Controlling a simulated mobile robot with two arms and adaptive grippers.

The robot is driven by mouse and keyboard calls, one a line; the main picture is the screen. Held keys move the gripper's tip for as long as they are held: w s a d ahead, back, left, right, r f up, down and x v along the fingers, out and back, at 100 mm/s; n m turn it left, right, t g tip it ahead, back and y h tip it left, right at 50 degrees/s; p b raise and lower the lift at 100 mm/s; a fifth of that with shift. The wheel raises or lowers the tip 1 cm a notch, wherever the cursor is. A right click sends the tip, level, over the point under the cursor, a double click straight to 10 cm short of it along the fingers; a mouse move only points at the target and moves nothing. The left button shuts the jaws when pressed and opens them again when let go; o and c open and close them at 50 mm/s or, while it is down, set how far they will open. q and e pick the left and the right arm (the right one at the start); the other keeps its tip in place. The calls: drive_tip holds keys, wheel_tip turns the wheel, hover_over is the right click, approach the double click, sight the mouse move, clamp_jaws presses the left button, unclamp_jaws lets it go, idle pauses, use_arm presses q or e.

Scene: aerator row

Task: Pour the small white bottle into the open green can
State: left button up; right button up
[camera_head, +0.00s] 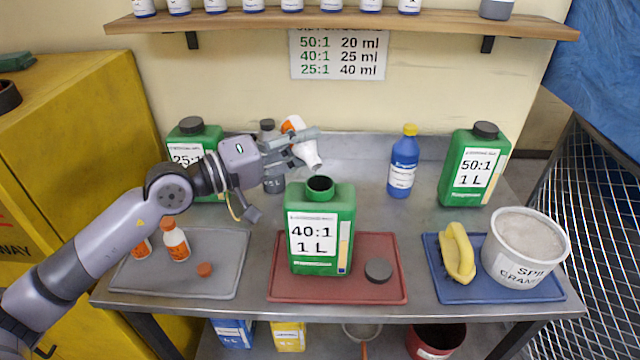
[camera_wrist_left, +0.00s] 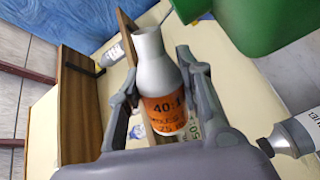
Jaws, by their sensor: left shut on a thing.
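My left gripper (camera_head: 290,148) is shut on the small white bottle (camera_head: 308,152), above and slightly left of the open green can. The bottle has an orange label, reading 40:1 in the left wrist view (camera_wrist_left: 150,75). It is tilted steeply, its uncapped neck pointing down toward the can. The open green can (camera_head: 345,220), labelled 40:1 1 L, stands upright on the red tray (camera_head: 385,243) with its dark opening facing up. The neck appears above the opening and apart from it; no liquid stream is visible. My right gripper is not in view.
A dark cap (camera_head: 378,270) lies on the red tray. Two white bottles and an orange cap (camera_head: 205,269) are on the grey tray (camera_head: 225,245). Behind stand a grey bottle (camera_head: 272,182), a blue bottle (camera_head: 403,165) and capped green cans labelled 25:1 and 50:1 (camera_head: 470,165).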

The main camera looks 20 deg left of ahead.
sight(309, 148)
use_arm(q)
drive_tip(key=m+b, duration=0.1)
drive_tip(key=b, duration=0.1)
drive_tip(key=r+m+b, duration=0.1)
drive_tip(key=m+b, duration=0.1)
drive_tip(key=b, duration=0.1)
drive_tip(key=shift+s+d, duration=0.35)
drive_tip(key=shift+d, duration=0.05)
drive_tip(key=shift+s+d+r+m+b, duration=0.25)
drive_tip(key=shift+r+m+b, duration=0.1)
drive_tip(key=shift+m+b, duration=0.45)
drive_tip(key=shift+s+d+r+m+b, duration=0.2)
drive_tip(key=shift+r+m+b, duration=0.1)
drive_tip(key=shift+m+b, duration=0.45)
